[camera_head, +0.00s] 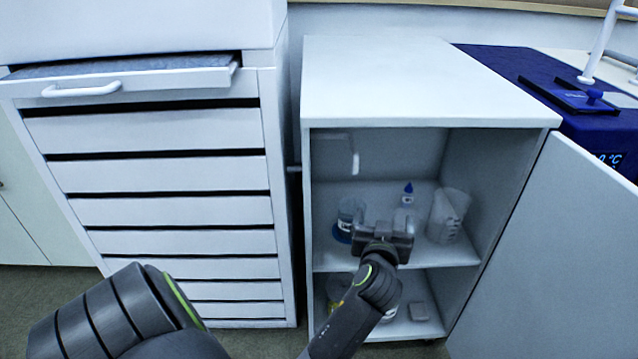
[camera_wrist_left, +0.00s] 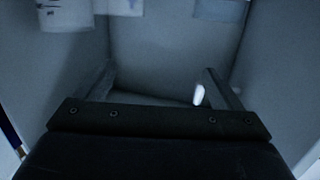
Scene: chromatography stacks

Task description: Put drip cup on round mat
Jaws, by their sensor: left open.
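My left gripper (camera_head: 385,228) is open at the mouth of the white cabinet's upper compartment, in front of the items on its shelf. Its two spread fingers show in the left wrist view (camera_wrist_left: 159,75) with nothing between them. I cannot make out a round mat. My right gripper is not in view.
A jar with a blue band (camera_head: 347,212) and a blue-capped bottle (camera_head: 407,196) share the shelf. A white hook-like piece (camera_head: 354,160) is above. The cabinet door (camera_head: 560,250) stands open at right. A drawer unit (camera_head: 165,175) is at left. The cabinet top (camera_head: 410,80) is clear.

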